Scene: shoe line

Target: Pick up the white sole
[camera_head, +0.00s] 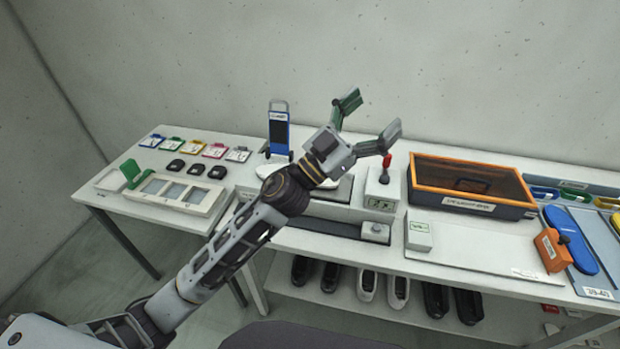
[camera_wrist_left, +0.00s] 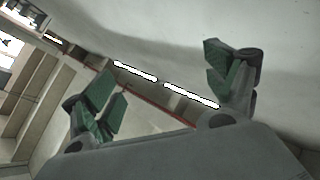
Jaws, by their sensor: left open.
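My left gripper (camera_head: 369,118) is raised above the middle of the table in the head view, its two fingers spread wide with nothing between them. In the left wrist view the same gripper (camera_wrist_left: 160,80) is open and empty, pointing toward the wall and ceiling lights. I cannot make out a white sole for certain. A white flat shape (camera_head: 272,169) lies under the blue upright device, partly hidden by my left arm; I cannot tell what it is. My right gripper is not in view.
An orange-rimmed dark box (camera_head: 420,186) stands right of centre. A blue sole-shaped piece (camera_head: 583,255) and an orange block (camera_head: 552,250) are at the far right. A panelled white tray (camera_head: 150,205) is at the left. Black and white shoes (camera_head: 368,285) sit below.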

